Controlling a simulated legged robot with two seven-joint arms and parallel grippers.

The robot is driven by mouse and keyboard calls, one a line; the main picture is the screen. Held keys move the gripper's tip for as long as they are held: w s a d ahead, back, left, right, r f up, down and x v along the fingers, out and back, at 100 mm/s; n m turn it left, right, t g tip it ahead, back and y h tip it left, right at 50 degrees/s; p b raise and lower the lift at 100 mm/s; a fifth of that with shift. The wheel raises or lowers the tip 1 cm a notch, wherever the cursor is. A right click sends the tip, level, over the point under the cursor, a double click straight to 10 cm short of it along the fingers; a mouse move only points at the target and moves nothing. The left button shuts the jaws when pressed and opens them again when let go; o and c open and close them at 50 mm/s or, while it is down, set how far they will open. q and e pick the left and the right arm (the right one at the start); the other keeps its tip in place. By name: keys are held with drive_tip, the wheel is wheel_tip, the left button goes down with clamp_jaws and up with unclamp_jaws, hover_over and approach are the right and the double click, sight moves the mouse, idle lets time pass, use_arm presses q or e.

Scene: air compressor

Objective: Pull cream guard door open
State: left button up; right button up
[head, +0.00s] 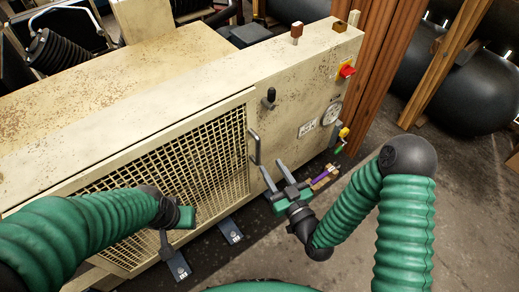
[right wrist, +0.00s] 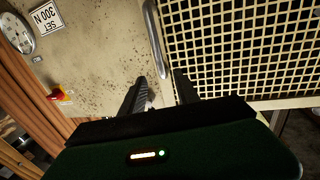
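The cream guard door (head: 190,160) is a mesh panel in a cream frame on the front of the compressor. It looks closed, and its mesh fills the right of the right wrist view (right wrist: 245,45). A grey bar handle (head: 254,147) stands upright at the door's right edge; it also shows in the right wrist view (right wrist: 154,40). My right gripper (head: 273,172) is open and empty, just below and right of the handle. In the right wrist view its fingers (right wrist: 160,85) straddle the line of the handle's lower end. My left gripper (head: 170,235) is in front of the door's lower part; its fingers are unclear.
A red switch (head: 347,71), a black knob (head: 269,98) and a gauge (head: 331,114) sit on the panel right of the door. Yellow and purple fittings (head: 325,177) are near my right gripper. Floor at right is clear.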

sight(259, 147)
drive_tip(key=b+x, duration=0.1)
drive_tip(key=x, duration=0.9)
drive_tip(key=shift+w+a, duration=0.25)
drive_tip(key=shift+d, duration=0.25)
drive_tip(key=shift+c, duration=0.9)
drive_tip(key=shift+a, duration=0.1)
clamp_jaws()
